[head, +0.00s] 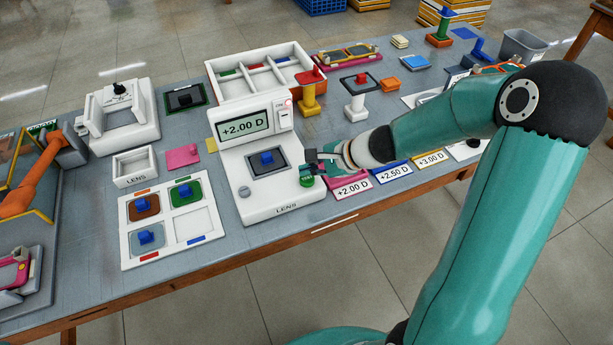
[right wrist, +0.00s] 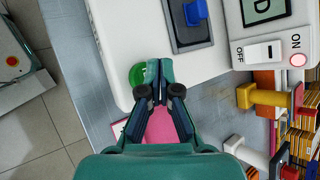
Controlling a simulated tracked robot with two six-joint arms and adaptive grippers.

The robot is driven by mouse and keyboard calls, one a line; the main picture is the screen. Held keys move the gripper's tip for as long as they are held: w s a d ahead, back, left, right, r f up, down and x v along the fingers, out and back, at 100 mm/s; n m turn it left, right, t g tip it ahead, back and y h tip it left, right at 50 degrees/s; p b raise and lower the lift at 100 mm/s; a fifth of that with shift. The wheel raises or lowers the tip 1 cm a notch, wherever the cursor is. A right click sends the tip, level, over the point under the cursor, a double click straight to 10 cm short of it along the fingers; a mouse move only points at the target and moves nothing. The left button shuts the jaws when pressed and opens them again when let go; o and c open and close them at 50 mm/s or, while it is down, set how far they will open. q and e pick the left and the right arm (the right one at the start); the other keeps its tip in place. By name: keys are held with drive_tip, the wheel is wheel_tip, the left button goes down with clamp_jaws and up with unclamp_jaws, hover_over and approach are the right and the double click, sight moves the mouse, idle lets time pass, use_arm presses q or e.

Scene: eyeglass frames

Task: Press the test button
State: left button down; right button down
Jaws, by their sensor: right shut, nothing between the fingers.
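The white lens tester (head: 230,160) stands mid-table, its screen (head: 243,127) reading +2.00 D. The round green test button (head: 306,179) is at its front right corner; it also shows in the right wrist view (right wrist: 137,73), partly behind a fingertip. My right gripper (head: 314,164) is shut and empty, with its fingertips right at the button. I cannot tell whether they touch it. In the right wrist view the closed fingertips (right wrist: 160,91) overlap the button's edge. A piece with a blue knob (head: 266,158) sits on the tester's dark pad. My left gripper is not in view.
The tester has an ON/OFF switch (right wrist: 263,52) with a pinkish lamp (right wrist: 298,60). A white tray (head: 132,250) with blue-knobbed pieces lies left. Coloured dioptre-labelled mats (head: 393,175) lie right of the tester. A yellow stand (head: 308,97) and a white stand (head: 355,107) rise behind.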

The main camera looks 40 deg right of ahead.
sight(309, 179)
wheel_tip(309, 179, up, 5)
drive_tip(key=p, duration=0.4)
idle(0.8)
